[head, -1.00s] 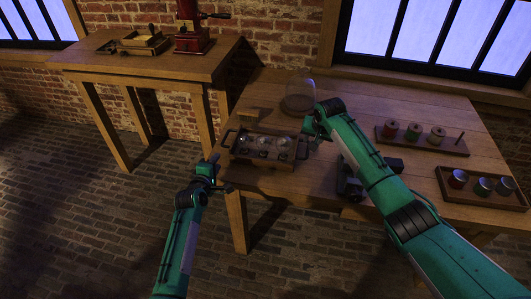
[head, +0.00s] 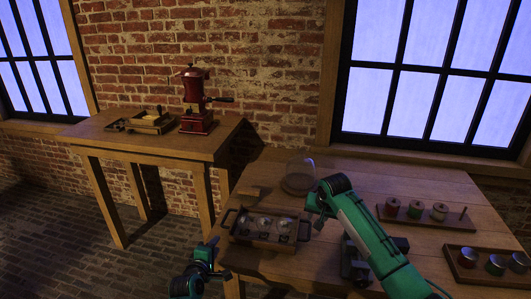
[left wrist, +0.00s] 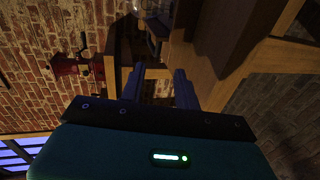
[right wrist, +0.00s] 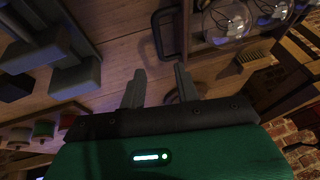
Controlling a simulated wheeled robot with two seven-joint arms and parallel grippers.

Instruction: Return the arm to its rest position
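My left gripper (head: 208,250) is in front of the table's left front corner in the head view. Its two fingers stand apart with nothing between them in the left wrist view (left wrist: 158,88). My left forearm is mostly below the head view.
A glass dome (head: 299,173) stands behind the tray. A spool rack (head: 425,222) and a tray of lidded jars (head: 490,273) are on the right. A dark object (head: 355,262) sits by my right forearm. A side table (head: 150,143) holds a red press (head: 197,102).

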